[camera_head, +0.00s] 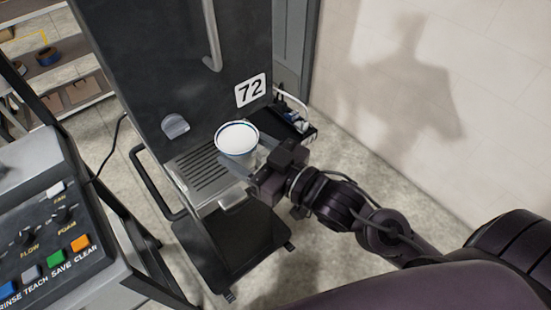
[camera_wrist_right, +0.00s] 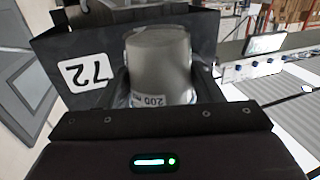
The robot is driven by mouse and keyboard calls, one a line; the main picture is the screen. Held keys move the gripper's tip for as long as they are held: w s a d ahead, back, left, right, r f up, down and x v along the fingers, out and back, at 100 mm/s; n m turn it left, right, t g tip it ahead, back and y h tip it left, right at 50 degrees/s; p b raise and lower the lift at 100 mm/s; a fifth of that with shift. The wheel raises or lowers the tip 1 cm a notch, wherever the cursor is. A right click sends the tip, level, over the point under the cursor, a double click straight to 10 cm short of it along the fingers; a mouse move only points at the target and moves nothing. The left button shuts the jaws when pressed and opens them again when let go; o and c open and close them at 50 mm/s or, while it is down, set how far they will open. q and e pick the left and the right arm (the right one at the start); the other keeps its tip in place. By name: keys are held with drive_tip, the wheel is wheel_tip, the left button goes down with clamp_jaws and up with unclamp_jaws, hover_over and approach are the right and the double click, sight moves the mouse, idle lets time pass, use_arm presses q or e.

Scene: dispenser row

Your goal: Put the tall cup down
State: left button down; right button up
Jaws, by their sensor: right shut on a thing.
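The tall cup (camera_head: 237,144) is white with a dark blue line at its rim, and it looks filled with something white in the head view. My right gripper (camera_head: 240,160) is shut around the cup's side, beside the slotted drip tray (camera_head: 205,172) of the dark dispenser. I cannot tell whether the cup's base touches anything. In the right wrist view the cup (camera_wrist_right: 160,62) looks grey, with a "200" marking near my right gripper (camera_wrist_right: 160,95), whose fingers lie on both sides of it. My left gripper is not in view.
The dark dispenser (camera_head: 170,60) carries a "72" label (camera_head: 250,90) and a curved handle (camera_head: 212,40). A control panel with coloured buttons (camera_head: 60,258) stands at the left. A small side shelf (camera_head: 296,122) holds items right of the dispenser.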

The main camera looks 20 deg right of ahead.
sight(219, 141)
drive_tip(key=shift+w+a+r+n+g+y, duration=0.25)
drive_tip(key=shift+a+r+n+g+y, duration=0.25)
drive_tip(key=shift+a+r+y, duration=0.25)
drive_tip(key=shift+w+a+r+n+g+y, duration=0.25)
drive_tip(key=shift+a+r+n+g+y, duration=0.25)
drive_tip(key=shift+a, duration=0.35)
